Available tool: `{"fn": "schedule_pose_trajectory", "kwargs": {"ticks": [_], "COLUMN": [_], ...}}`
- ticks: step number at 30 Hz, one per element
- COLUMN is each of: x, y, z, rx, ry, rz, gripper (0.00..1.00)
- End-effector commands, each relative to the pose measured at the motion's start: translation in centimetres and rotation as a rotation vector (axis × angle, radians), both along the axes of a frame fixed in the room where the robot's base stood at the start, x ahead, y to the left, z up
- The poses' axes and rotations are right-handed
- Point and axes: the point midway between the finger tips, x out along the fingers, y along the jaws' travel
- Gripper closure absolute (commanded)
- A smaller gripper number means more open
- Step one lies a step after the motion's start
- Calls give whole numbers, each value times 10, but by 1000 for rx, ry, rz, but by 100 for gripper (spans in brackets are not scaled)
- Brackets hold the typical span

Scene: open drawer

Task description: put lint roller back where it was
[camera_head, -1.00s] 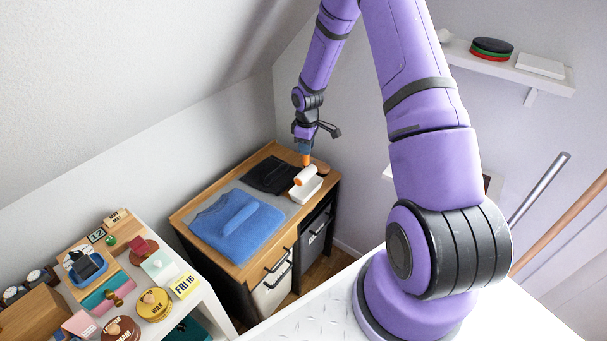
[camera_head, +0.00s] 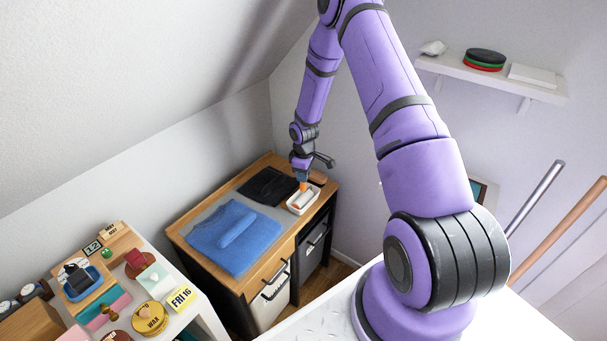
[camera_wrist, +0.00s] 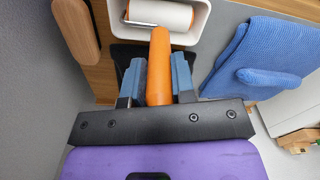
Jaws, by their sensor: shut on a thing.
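The lint roller has an orange handle and a white roll. In the wrist view my gripper (camera_wrist: 158,80) is shut on the orange handle (camera_wrist: 160,50). The white roll (camera_wrist: 160,14) lies within the walls of a white tray (camera_wrist: 203,18); I cannot tell whether it touches the bottom. In the head view my gripper (camera_head: 302,182) is at the tray (camera_head: 312,204) on the right end of the wooden-topped cabinet. The roll (camera_head: 301,198) shows inside the tray's rim there.
A folded blue garment (camera_head: 235,236) lies on a grey mat left of the tray. A dark folded cloth (camera_head: 267,186) lies behind it. The cabinet (camera_head: 262,305) has handled fronts. A white shelf unit with stamps and small boxes stands at lower left.

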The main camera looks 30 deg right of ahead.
Motion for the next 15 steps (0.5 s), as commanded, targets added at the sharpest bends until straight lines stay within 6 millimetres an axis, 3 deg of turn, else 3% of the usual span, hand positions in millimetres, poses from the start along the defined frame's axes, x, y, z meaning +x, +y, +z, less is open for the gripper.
{"fn": "schedule_pose_trajectory", "kwargs": {"ticks": [1,4,15], "x": [0,0,0], "y": [0,0,0], "z": [-1,-1,4], "rx": [0,0,0], "ry": [0,0,-1], "rz": [0,0,0], "gripper": [74,51,50]}}
